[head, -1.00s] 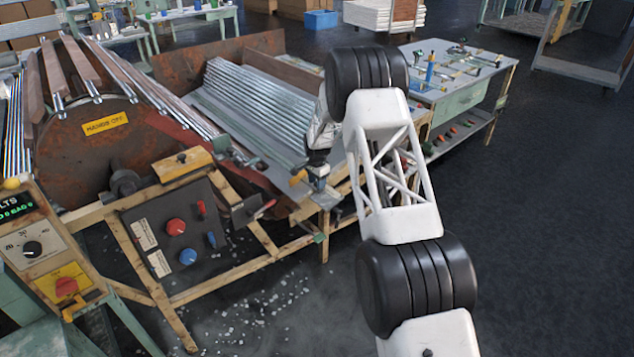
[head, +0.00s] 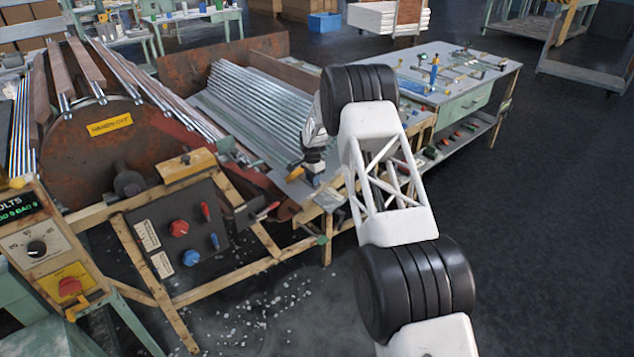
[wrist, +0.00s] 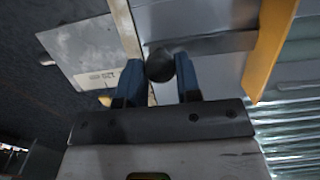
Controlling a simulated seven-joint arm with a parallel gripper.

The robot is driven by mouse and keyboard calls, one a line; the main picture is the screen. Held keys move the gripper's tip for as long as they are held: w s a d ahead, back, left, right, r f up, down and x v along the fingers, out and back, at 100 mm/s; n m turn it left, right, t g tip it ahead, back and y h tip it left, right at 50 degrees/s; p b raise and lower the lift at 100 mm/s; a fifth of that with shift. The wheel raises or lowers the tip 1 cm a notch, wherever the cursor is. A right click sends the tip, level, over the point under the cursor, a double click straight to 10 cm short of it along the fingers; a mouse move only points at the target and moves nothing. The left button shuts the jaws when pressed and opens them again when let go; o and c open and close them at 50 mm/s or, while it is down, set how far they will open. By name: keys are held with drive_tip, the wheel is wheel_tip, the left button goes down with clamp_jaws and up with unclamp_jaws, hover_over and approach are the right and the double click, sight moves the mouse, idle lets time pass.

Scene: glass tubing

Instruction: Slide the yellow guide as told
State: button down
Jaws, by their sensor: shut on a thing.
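The yellow guide (wrist: 271,48) is a long, flat strip on the right in the wrist view, beside the glass tubes. In the head view only a small yellow piece (head: 295,173) shows, just left of my gripper. My gripper (wrist: 160,75) has its two blue fingers closed on a dark round knob (wrist: 160,64). A grey bar (wrist: 210,45) runs from near the knob to the guide; their joint is not clear. In the head view my gripper (head: 313,178) is at the front edge of the tube bench, partly hidden by my arm.
Glass tubes (head: 255,100) lie side by side on the bench left of my arm. A control panel (head: 175,240) with red and blue knobs stands in front left. A pale plate (wrist: 90,52) lies left of the fingers. A tool table (head: 480,75) stands behind right.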

drive_tip(key=shift+w+a+r, duration=0.1)
drive_tip(key=shift+w+a, duration=0.1)
drive_tip(key=c, duration=0.8)
unclamp_jaws()
drive_tip(key=shift+r, duration=3.85)
